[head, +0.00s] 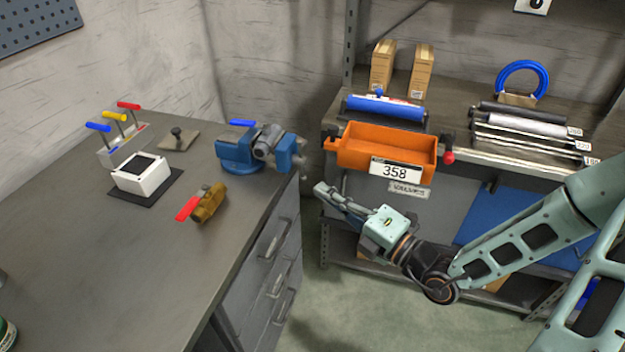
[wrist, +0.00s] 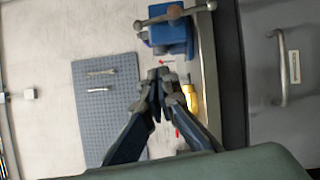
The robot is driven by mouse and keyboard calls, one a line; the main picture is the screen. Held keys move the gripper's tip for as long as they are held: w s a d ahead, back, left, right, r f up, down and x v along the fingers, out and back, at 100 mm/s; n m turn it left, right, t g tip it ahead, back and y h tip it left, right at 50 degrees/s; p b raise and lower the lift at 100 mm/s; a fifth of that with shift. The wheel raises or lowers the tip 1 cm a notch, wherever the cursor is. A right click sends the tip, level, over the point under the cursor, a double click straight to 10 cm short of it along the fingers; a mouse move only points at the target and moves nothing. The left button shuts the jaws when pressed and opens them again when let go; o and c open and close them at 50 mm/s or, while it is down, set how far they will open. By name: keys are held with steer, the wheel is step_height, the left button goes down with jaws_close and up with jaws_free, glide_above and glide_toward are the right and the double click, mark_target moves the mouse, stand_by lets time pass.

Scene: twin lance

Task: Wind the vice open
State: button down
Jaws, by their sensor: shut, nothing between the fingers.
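The blue vice (head: 236,152) stands at the right edge of the grey workbench in the head view, with its grey jaw and screw part at the right. I cannot tell how far apart its jaws are. It also shows at the top of the wrist view (wrist: 173,36), where its grey handle bar (wrist: 176,13) with round end knobs lies across it. My gripper (head: 321,189) is shut and empty, in the air to the right of the bench and apart from the vice. Its fingertips (wrist: 160,74) appear just below the vice in the wrist view.
A brass valve with a red lever (head: 209,203), a white box (head: 143,178) and a rack of coloured levers (head: 122,151) stand on the workbench (head: 110,255). An orange bin (head: 388,146) sits on the shelf behind my gripper. Drawer handles (head: 273,241) stick out from the bench side.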

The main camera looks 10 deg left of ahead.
mark_target(300, 160)
steer(key=x, duration=0.3)
steer(key=w+d+b+x, duration=0.1)
steer(key=x, duration=0.3)
steer(key=w+x, duration=0.1)
steer(key=x, duration=0.2)
steer(key=shift+w+r, duration=0.15)
steer(key=shift+w, duration=0.05)
steer(key=shift+w+d+r+b, duration=0.15)
steer(key=shift+w+b, duration=0.15)
steer(key=shift+w, duration=0.3)
steer(key=shift+w+r+p, duration=0.1)
steer(key=shift+p, duration=0.3)
steer(key=shift+r+p, duration=0.1)
steer(key=shift+p, duration=0.25)
